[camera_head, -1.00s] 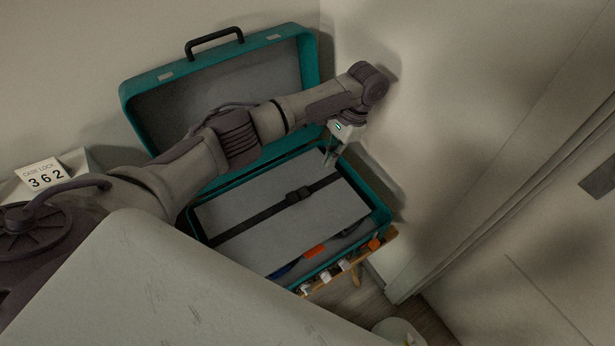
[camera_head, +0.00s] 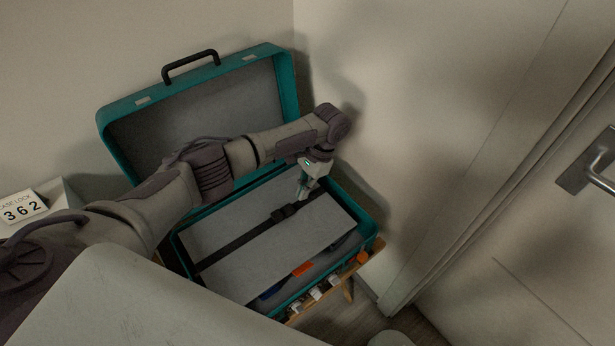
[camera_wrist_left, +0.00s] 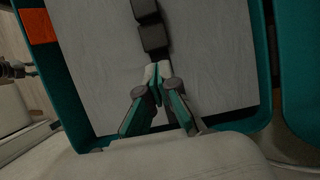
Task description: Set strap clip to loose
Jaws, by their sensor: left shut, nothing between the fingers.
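The black strap clip (camera_head: 284,212) sits on a dark strap (camera_head: 232,243) that runs across a grey panel (camera_head: 245,262) inside the open teal case (camera_head: 366,222). In the left wrist view the clip shows as two dark blocks (camera_wrist_left: 154,38) at the top centre. My left gripper (camera_head: 301,197) is over the panel, just right of the clip. In the left wrist view its fingertips (camera_wrist_left: 157,72) are together and empty, just below the lower block. I cannot tell whether they touch the strap. My right gripper is not in view.
The case lid (camera_head: 206,108) stands open against the wall. A white card reading 362 (camera_head: 22,208) is at the left. An orange item (camera_head: 302,269) lies in the case's front gap. A door with a handle (camera_head: 587,168) is at the right.

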